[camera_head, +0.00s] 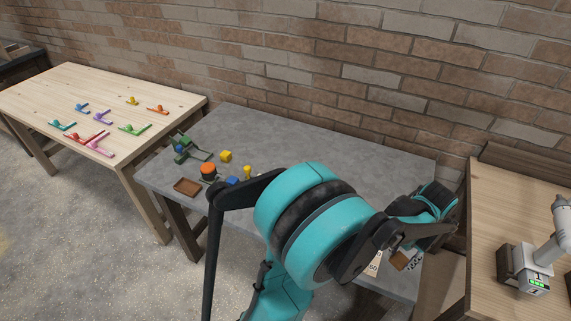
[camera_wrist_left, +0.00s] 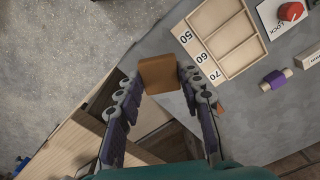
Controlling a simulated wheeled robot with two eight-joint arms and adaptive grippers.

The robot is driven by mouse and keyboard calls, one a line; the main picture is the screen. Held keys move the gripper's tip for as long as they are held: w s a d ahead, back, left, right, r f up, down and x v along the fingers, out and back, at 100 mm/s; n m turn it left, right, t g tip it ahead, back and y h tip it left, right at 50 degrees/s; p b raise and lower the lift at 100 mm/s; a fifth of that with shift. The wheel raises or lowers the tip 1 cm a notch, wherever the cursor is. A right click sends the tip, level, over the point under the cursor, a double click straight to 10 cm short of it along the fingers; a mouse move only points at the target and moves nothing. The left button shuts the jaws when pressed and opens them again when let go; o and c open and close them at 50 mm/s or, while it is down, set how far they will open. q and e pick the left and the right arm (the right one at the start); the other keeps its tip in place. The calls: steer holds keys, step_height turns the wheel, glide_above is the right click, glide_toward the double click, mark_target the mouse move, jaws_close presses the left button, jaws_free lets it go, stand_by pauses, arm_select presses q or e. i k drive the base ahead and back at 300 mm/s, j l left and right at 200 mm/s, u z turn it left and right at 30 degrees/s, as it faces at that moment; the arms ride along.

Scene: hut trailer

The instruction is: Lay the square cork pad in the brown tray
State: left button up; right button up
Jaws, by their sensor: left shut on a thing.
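The square cork pad (camera_wrist_left: 160,76) is a flat orange-brown piece gripped between the fingertips of my left gripper (camera_wrist_left: 161,88). In the head view the pad (camera_head: 401,261) shows as a small brown patch below my left gripper (camera_head: 394,247), near the right end of the grey table. The arm hides much of that end. The brown tray (camera_head: 187,187) is small and rectangular and lies at the left front edge of the grey table, far from the gripper. My right gripper is not in view.
A wooden compartment tray (camera_wrist_left: 222,40) marked 50, 60 and 70 lies beside the held pad. An orange-topped round thing (camera_head: 208,169), a yellow cube (camera_head: 226,155) and a blue block (camera_head: 232,181) stand near the brown tray. The grey table's back middle (camera_head: 300,140) is clear.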

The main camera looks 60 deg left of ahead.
mark_target(188, 188)
steer(key=k+j+u, duration=0.1)
steer(key=j, duration=0.45)
steer(key=k+j, duration=0.2)
steer(key=j, duration=0.4)
steer(key=k+j+u, duration=0.15)
steer(key=j, duration=0.4)
steer(key=k+j, duration=0.1)
steer(key=j, duration=0.5)
steer(key=k+j+u, duration=0.15)
steer(key=j, duration=1)
steer(key=k+u, duration=0.05)
